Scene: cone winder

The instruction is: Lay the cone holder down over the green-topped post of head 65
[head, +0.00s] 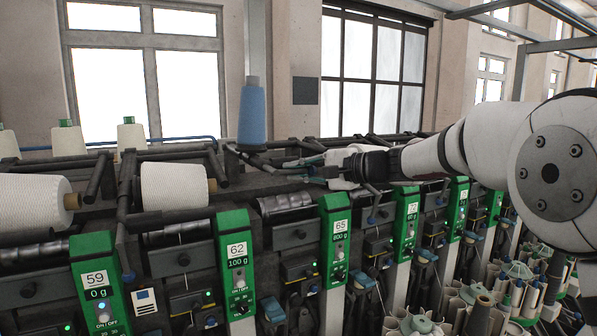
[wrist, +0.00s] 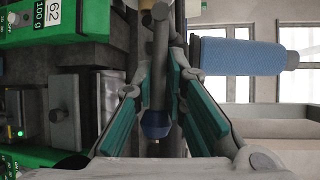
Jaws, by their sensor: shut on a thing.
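The cone holder is a dark grey lever (head: 245,156) behind head 65, with a blue yarn cone (head: 252,115) pointing upright above it. The green-topped post (head: 335,235) of head 65 stands in front, with no holder over its top. My gripper (head: 290,168) reaches in from the right, above and behind that post. In the wrist view my gripper (wrist: 160,72) is shut on the holder's grey bar (wrist: 159,60), which runs between the teal finger pads and ends in a blue knob (wrist: 156,124). The blue cone (wrist: 242,56) lies to the right there. My fingers partly hide the bar in the head view.
Heads 62 (head: 237,265) and 59 (head: 97,285) stand left, with white cones (head: 175,190) behind them. More green-topped posts (head: 405,225) line up to the right. Bobbin carousels (head: 480,310) fill the lower right. Open air lies above the machine.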

